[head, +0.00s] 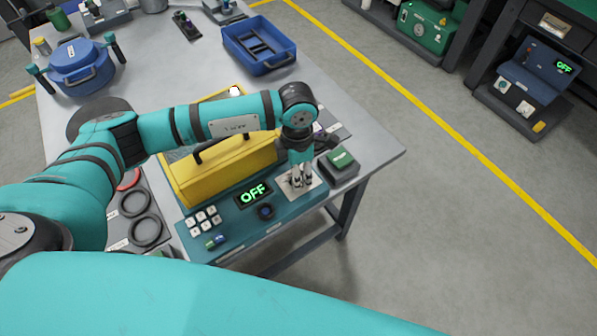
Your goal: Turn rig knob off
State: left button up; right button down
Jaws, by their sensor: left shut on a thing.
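The test rig is a teal console (232,232) at the table's front right corner, with a yellow box-shaped cover (218,172) on it. Its display (253,194) glows green and reads OFF. My left gripper (301,184) points down at a pale plate (314,190) on the console's right part. Its fingers are shut on the rig knob, which they mostly hide. A small dark round part (265,211) sits below the display, and white buttons (204,220) are to its left. My right gripper is out of view.
A dark block with a green top (341,160) stands close right of my left gripper. Black rings (145,232) lie left of the console. A blue tray (259,45) and blue pot (80,65) stand farther back.

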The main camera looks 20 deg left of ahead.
pick_arm(q)
jog(key=shift+r, duration=0.1)
dwell(0.3)
jog(key=o, duration=1.1)
jog(key=shift+o, duration=0.2)
notch_tip(320, 180, up, 12)
jog(key=shift+w+a, duration=0.2)
